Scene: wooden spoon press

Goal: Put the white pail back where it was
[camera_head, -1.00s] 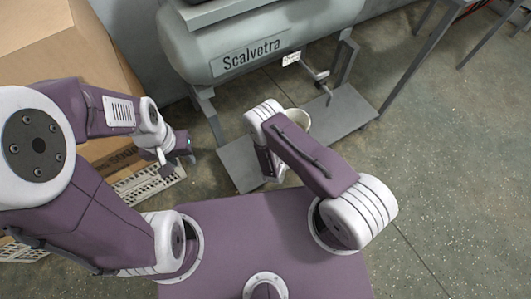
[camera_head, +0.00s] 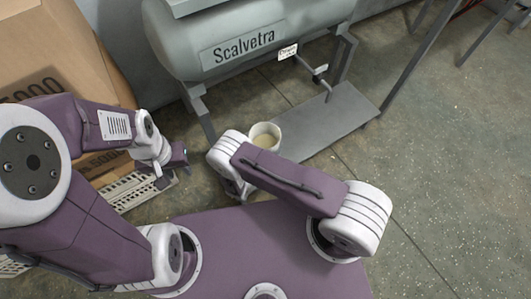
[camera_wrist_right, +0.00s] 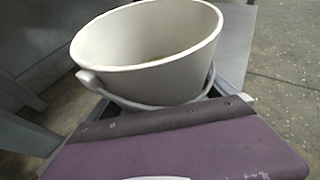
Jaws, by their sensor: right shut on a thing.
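The white pail (camera_head: 265,136) shows in the head view just beyond my right wrist, in front of the left part of the low grey plate under the tank. Something pale tan shows inside it. In the right wrist view the pail (camera_wrist_right: 150,45) is large and slightly tilted, with its wire handle hanging toward me. My right gripper (camera_wrist_right: 165,112) is shut on the pail at its near side; its fingertips are mostly hidden, and my arm covers them in the head view. My left gripper (camera_head: 174,168) is empty, left of the pail, above the white crate; its jaw opening is unclear.
A grey tank (camera_head: 250,45) labelled Scalvetra stands on legs over the low grey plate (camera_head: 335,118), with a small tag and valve at its front. Cardboard boxes (camera_head: 60,60) and a white slatted crate (camera_head: 135,192) are at left. The concrete floor at right is open.

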